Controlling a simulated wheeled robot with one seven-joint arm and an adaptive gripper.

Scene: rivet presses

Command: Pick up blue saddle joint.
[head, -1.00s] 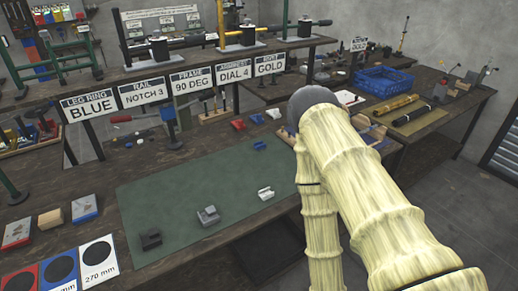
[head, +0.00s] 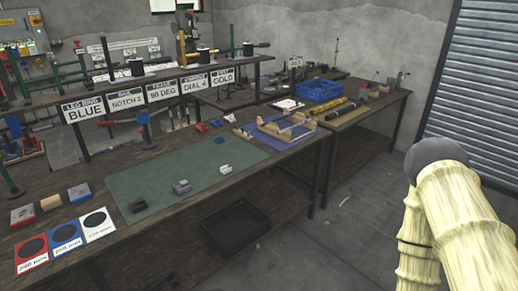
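A small blue piece, which looks like the blue saddle joint (head: 219,141), lies near the far right edge of the green mat (head: 140,180). On the mat's near side are a white saddle-shaped piece (head: 226,169), a grey one (head: 182,187) and a dark one (head: 139,205), set apart in a row. Another small blue piece (head: 215,123) lies behind the mat between a red piece (head: 201,127) and a white piece (head: 230,118). My gripper is out of view; only my pale arm shows at the right, clear of the bench.
A wooden fixture on a blue base (head: 285,128) stands right of the mat. A raised shelf (head: 130,85) with signs runs behind it. A blue crate (head: 318,90) sits on the far right bench. A black tray (head: 236,223) is below the bench. The floor at front right is free.

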